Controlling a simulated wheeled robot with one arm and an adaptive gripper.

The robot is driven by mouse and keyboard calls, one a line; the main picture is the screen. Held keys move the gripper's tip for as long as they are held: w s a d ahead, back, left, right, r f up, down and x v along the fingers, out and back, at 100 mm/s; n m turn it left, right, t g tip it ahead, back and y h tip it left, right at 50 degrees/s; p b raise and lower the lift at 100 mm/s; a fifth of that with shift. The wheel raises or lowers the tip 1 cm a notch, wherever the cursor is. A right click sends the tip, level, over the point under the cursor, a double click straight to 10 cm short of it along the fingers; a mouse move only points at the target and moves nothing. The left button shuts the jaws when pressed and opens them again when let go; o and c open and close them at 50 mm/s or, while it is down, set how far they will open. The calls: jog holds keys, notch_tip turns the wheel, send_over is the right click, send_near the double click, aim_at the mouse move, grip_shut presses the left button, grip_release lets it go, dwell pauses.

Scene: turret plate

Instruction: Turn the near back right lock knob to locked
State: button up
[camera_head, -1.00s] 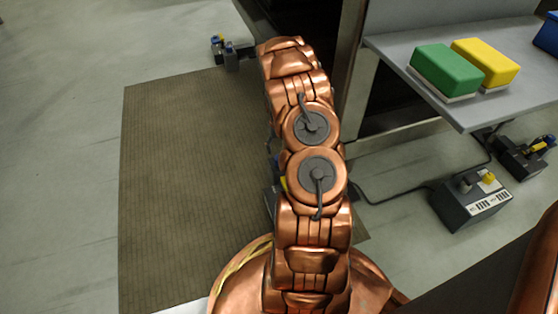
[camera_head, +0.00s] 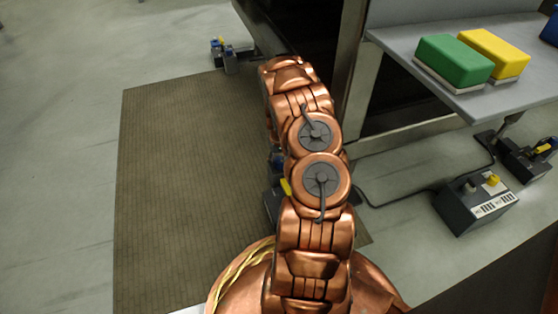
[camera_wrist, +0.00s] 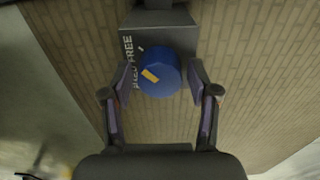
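In the wrist view a round blue knob (camera_wrist: 158,77) with a yellow mark on its face stands on a grey box (camera_wrist: 178,38). White lettering on the box's left side includes "FREE"; the rest is partly covered. My gripper (camera_wrist: 160,84) is open, with one finger on each side of the knob and a visible gap on both sides. The yellow mark points obliquely, toward the lower right or upper left. In the head view my copper arm hides my gripper, and I cannot tell the knob there.
A brown ribbed mat (camera_head: 180,180) covers the floor left of my arm. Small devices stand at its far edge (camera_head: 223,57), and another dark box (camera_head: 274,206) is half hidden by my arm. A grey shelf with green (camera_head: 454,60) and yellow blocks (camera_head: 494,52) overhangs at right, above a control box (camera_head: 476,203).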

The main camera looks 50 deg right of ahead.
jog(key=c, duration=0.8)
jog(key=shift+c, duration=0.2)
